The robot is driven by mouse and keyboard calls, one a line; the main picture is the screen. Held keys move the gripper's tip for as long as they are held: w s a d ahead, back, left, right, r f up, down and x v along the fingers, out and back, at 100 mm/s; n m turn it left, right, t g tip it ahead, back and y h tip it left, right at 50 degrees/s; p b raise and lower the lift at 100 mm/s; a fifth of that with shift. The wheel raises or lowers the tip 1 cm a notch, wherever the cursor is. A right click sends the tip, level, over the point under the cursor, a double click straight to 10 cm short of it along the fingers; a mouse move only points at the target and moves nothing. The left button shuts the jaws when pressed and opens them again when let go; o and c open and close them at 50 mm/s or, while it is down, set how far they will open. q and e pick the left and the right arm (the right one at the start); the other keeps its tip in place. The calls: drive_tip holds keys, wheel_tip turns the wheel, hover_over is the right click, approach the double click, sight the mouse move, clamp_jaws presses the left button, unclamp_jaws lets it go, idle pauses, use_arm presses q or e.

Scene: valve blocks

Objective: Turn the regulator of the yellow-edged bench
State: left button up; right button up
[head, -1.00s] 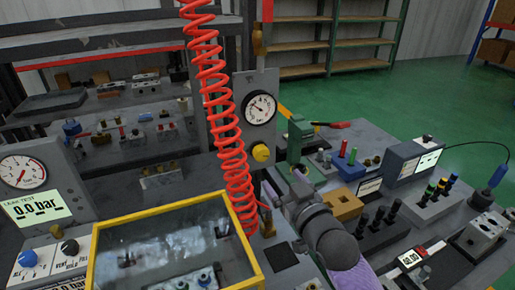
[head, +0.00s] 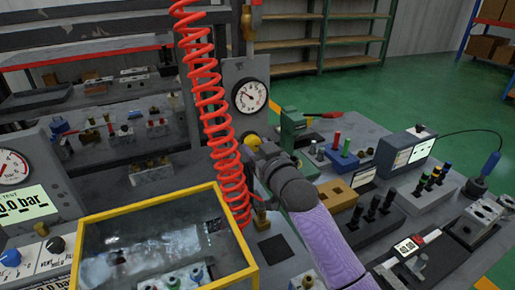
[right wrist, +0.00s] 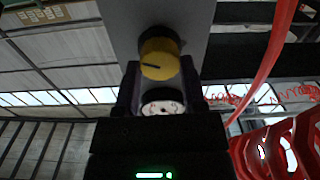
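The regulator is a yellow knob (head: 253,140) on an upright grey panel (head: 234,73), below a round white gauge (head: 250,96). My right gripper (head: 259,151) is right at the knob in the head view and hides part of it. In the right wrist view the knob (right wrist: 160,56) faces me with a dark line on its face. The two dark fingers of my right gripper (right wrist: 160,82) stand apart, one on each side just below the knob. Whether they touch it I cannot tell. My left gripper is out of view.
A red coiled hose (head: 215,120) hangs just left of the panel. A yellow-framed clear box (head: 150,208) stands at the front left. A green press (head: 293,128) and several fittings stand close to the right of my right arm.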

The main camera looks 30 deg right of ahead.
clamp_jaws()
drive_tip(key=shift+r+m+p, duration=0.2)
drive_tip(key=shift+m+p, duration=1.2)
drive_tip(key=m+p, duration=0.1)
drive_tip(key=m, duration=0.1)
drive_tip(key=shift+m+p, duration=0.3)
drive_tip(key=shift+p, duration=0.05)
drive_tip(key=m+p, duration=0.1)
drive_tip(key=m, duration=0.1)
drive_tip(key=shift+f+m, duration=0.1)
drive_tip(key=shift+m, duration=0.3)
drive_tip(key=m, duration=0.2)
drive_tip(key=shift+f+m+p, duration=0.1)
drive_tip(key=shift+m+p, duration=0.3)
drive_tip(key=m, duration=0.3)
drive_tip(key=shift+m, duration=0.3)
drive_tip(key=m, duration=0.3)
drive_tip(key=shift+f+m+p, duration=0.1)
drive_tip(key=shift+m+p, duration=0.2)
drive_tip(key=shift+m, duration=0.1)
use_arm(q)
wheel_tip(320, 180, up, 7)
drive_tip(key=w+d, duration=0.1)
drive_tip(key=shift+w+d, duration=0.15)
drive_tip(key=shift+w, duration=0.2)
use_arm(e)
drive_tip(key=shift+m+h, duration=0.3)
drive_tip(key=shift+m, duration=1.8)
